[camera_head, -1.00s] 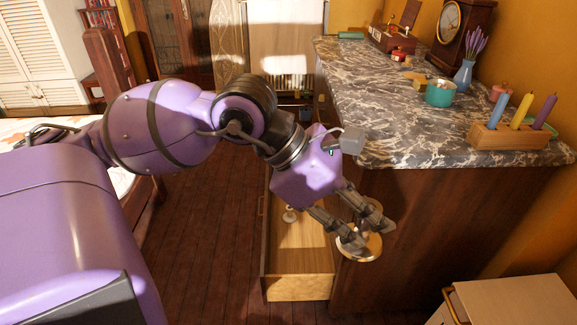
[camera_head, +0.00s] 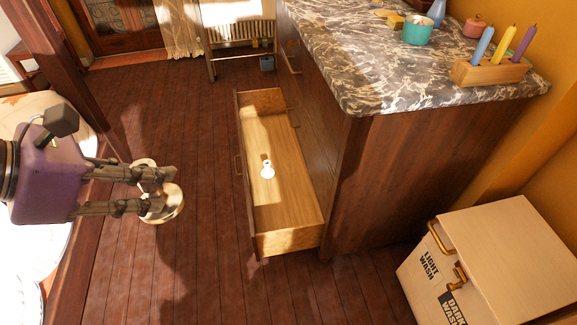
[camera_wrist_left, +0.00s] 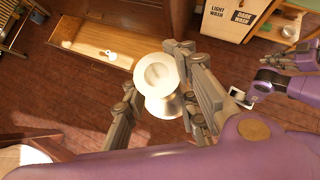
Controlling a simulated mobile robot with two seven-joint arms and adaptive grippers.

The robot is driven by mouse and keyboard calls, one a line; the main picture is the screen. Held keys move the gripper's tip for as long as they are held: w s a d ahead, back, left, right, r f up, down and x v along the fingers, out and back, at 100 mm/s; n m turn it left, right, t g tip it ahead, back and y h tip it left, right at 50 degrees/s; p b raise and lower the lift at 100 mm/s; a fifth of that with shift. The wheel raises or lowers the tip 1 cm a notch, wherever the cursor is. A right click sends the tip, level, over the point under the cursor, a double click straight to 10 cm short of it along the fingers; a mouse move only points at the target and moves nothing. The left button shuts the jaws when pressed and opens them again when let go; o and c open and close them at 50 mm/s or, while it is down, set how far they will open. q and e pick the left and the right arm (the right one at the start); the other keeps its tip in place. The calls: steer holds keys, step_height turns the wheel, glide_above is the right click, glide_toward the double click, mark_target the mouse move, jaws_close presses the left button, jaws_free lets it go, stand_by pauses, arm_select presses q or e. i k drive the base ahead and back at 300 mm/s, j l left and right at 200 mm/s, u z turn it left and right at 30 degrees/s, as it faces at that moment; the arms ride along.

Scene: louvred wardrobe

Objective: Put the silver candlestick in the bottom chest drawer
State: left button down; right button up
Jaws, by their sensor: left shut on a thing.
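My left gripper (camera_head: 160,192) is shut on the silver candlestick (camera_head: 164,206), with its fingers on either side of it. It holds the candlestick in the air to the left of the open drawer (camera_head: 285,240). In the left wrist view the candlestick (camera_wrist_left: 158,78) shows its round end toward the camera, between the fingers of the left gripper (camera_wrist_left: 160,100). The drawer is pulled out low on the chest (camera_head: 390,180), and a small white object (camera_head: 267,170) stands inside it. A second gripper, my right (camera_wrist_left: 297,60), shows at the right edge of the wrist view; its jaw opening is unclear.
The marbled chest top carries a teal bowl (camera_head: 418,30) and a wooden block with candles (camera_head: 490,71). A laundry box (camera_head: 500,250) stands at the lower right. A bed (camera_head: 45,110) is at the left. Bare wooden floor (camera_head: 200,110) lies between bed and drawer.

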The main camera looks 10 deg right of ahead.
mark_target(273, 197)
steer(key=i+l+u, duration=0.15)
steer(key=i+l, duration=1)
steer(key=i, duration=0.05)
